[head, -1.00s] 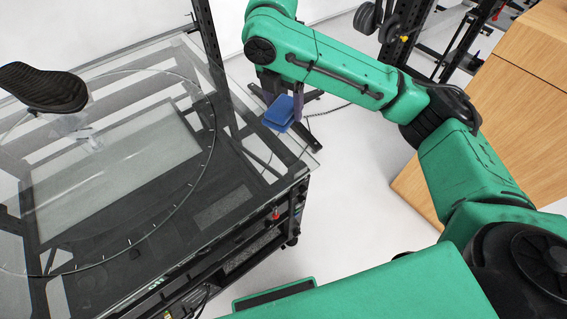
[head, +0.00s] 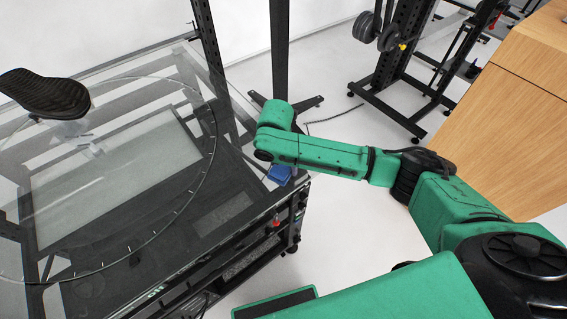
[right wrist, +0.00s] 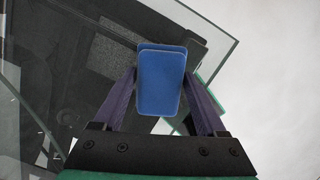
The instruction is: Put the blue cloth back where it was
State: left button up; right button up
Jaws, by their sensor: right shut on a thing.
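The blue cloth (head: 279,174) is a small folded block, partly hidden below my right arm's end in the head view. In the right wrist view the cloth (right wrist: 161,80) sits between the two purple fingers. My right gripper (right wrist: 161,92) is shut on it. In the head view the cloth appears near the right corner of the glass-topped turntable table (head: 120,235); the right wrist view shows the glass edge behind it. I cannot tell whether the cloth touches the table. My left gripper is not in view.
A black shoe sole (head: 45,92) stands on a clear support on the turntable. A black upright post (head: 279,50) rises behind the table. A wooden cabinet (head: 515,100) and a weight rack (head: 410,60) stand at the right. The glass near the table's right side is clear.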

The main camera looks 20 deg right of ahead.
aim_at(280, 169)
jog(key=o, duration=1.2)
jog(key=shift+f, duration=0.1)
jog(key=shift+o, duration=0.2)
notch_tip(280, 169, up, 12)
jog(key=s+a, duration=0.1)
jog(key=shift+a+b, duration=0.15)
jog(key=shift+b, duration=0.25)
jog(key=shift+s, duration=0.15)
